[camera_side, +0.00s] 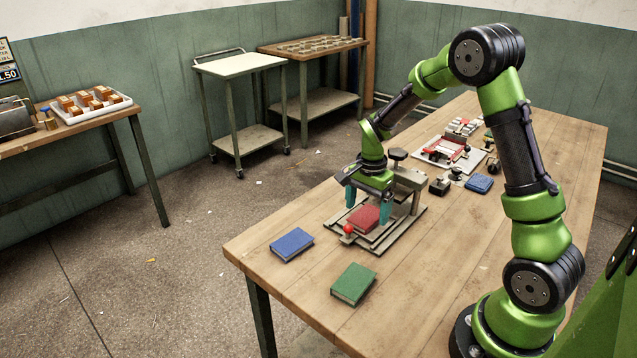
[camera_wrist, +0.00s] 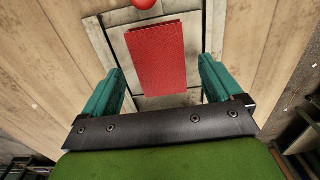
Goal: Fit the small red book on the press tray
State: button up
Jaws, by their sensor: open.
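The small red book (camera_side: 363,218) lies flat on the press tray (camera_side: 384,233), under the press frame. The wrist view shows the book (camera_wrist: 158,58) from above, with bare tray (camera_wrist: 118,48) around it and slightly turned edges. My gripper (camera_side: 367,205) is open just above the book, its teal fingertips apart. In the wrist view, the fingers of my gripper (camera_wrist: 160,85) stand on either side of the book's near end, with gaps between. I cannot tell the exact height of the fingertips over the tray. The press has a red ball knob (camera_side: 348,229) at its front.
A blue book (camera_side: 292,244) and a green book (camera_side: 353,284) lie on the table near the press. Behind are a smaller blue item (camera_side: 479,184), black tools (camera_side: 440,185) and a red-and-white fixture (camera_side: 448,152).

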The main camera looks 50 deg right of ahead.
aim_at(366, 220)
notch_tip(366, 220, up, 16)
jog(key=shift+f, duration=0.2)
jog(key=s+a+r+n+t+y, duration=0.1)
jog(key=s+a+r+n+t, duration=0.1)
jog(key=s+a+n, duration=0.5)
jog(key=s+a+r+n+t+y, duration=0.1)
jog(key=s+a+r+n+t, duration=0.2)
jog(key=s+a+n+t, duration=0.2)
jog(key=s+a+n, duration=0.2)
jog(key=a, duration=0.2)
jog(key=shift+s+a, duration=0.2)
jog(key=shift+s, duration=0.05)
